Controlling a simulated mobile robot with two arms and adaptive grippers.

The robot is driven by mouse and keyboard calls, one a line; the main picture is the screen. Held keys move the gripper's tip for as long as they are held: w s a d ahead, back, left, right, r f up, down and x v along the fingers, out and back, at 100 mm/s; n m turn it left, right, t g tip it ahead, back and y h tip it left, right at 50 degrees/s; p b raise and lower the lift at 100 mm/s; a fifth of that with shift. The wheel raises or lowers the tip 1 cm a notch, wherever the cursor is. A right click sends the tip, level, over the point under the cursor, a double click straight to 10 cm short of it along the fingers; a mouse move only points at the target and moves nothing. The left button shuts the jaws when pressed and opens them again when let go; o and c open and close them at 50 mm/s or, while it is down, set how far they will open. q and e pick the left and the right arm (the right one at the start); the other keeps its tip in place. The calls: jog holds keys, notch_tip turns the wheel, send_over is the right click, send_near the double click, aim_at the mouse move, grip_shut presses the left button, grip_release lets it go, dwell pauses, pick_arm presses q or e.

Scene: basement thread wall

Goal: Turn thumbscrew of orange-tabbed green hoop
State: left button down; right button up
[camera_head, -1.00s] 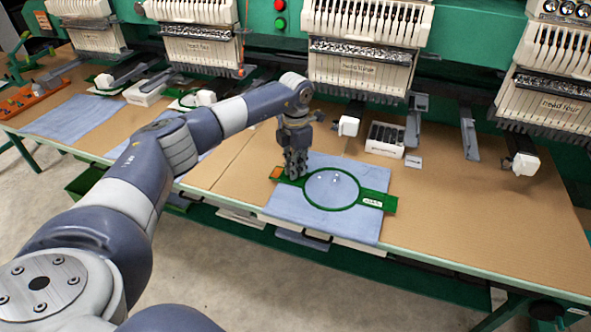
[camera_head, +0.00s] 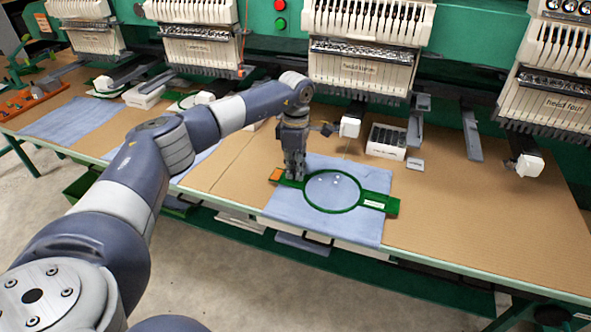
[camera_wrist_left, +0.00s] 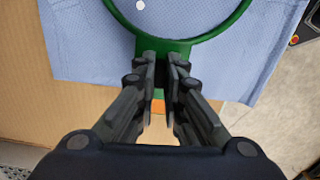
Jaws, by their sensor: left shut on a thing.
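The green hoop (camera_head: 379,204) lies flat on a blue cloth (camera_head: 300,212), with a label on its right arm. Its orange tab (camera_head: 276,175) is at its left end. My left gripper (camera_head: 294,177) points down onto the hoop's left arm, between the tab and the ring. In the wrist view, the left gripper's fingers (camera_wrist_left: 167,62) are close together at the ring's edge (camera_wrist_left: 222,28), with the orange tab (camera_wrist_left: 158,106) below between them. The gripper is shut on the thumbscrew, which the fingers hide. My right gripper is not in view.
Embroidery heads (camera_head: 363,60) hang above the back of the table. A white box (camera_head: 386,146) with dark contents stands behind the hoop. Another blue cloth (camera_head: 70,116) and an orange tray (camera_head: 28,99) lie at the left. The tan table (camera_head: 470,215) is clear to the right.

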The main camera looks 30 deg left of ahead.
pick_arm(q)
jog(key=shift+m, duration=0.5)
jog(key=c, duration=1.7)
grip_release()
notch_tip(320, 180, up, 12)
jog(key=shift+r, duration=0.1)
